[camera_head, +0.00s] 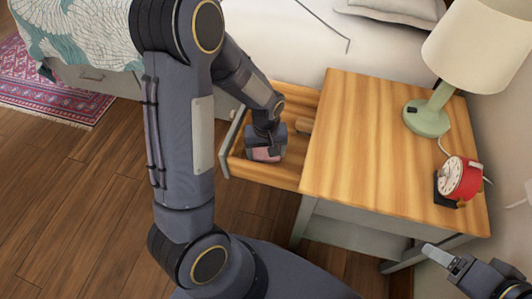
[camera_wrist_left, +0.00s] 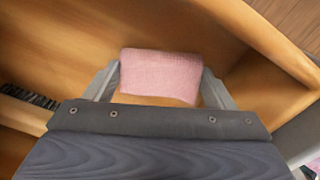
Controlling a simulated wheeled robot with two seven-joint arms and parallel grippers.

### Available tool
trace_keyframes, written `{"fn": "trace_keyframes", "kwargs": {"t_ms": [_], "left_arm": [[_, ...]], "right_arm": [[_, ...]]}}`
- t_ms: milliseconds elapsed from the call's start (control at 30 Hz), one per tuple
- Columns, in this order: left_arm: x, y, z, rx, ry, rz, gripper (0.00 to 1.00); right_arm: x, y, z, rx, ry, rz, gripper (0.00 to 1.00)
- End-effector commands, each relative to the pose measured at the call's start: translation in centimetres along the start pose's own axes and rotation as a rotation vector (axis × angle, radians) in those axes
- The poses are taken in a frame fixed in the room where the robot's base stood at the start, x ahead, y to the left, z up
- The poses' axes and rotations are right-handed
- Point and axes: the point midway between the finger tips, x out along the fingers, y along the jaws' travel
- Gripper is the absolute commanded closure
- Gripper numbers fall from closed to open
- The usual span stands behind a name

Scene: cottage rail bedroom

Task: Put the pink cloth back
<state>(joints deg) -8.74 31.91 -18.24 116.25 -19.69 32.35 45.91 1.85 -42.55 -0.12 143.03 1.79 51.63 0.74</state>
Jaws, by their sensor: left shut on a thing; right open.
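The pink cloth (camera_head: 265,154) is between the fingers of my left gripper (camera_head: 264,152), inside the open drawer (camera_head: 275,173) of the wooden nightstand (camera_head: 355,135). In the left wrist view the cloth (camera_wrist_left: 161,75) spans the gap between both fingers of my left gripper (camera_wrist_left: 158,88), which is shut on it. Wooden drawer walls surround it there. I cannot tell whether the cloth touches the drawer bottom. My right gripper (camera_head: 440,257) is at the lower right, in front of the nightstand, open and empty; its fingers show only partly.
A green lamp (camera_head: 428,118) and a red alarm clock (camera_head: 459,179) stand on the nightstand top. In the left wrist view a dark bristly strip (camera_wrist_left: 30,97) lies at the left. The bed (camera_head: 285,40) is behind.

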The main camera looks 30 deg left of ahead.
Motion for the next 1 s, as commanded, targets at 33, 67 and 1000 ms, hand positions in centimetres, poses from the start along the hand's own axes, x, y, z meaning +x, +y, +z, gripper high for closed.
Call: {"fn": "trace_keyframes", "kwargs": {"t_ms": [33, 67, 1000], "left_arm": [[0.4, 0.0, 0.0, 0.000, 0.000, 0.000, 0.52], [0.3, 0.0, 0.0, 0.000, 0.000, 0.000, 0.52], [-1.6, 0.1, -0.1, 0.000, 0.003, 0.002, 0.01]], "right_arm": [[0.2, 0.1, 0.1, 0.000, 0.000, 0.000, 0.30], [0.1, 0.1, 0.1, 0.000, 0.000, 0.000, 0.30], [-0.7, -0.3, -0.3, 0.000, 0.000, 0.000, 0.30]]}}
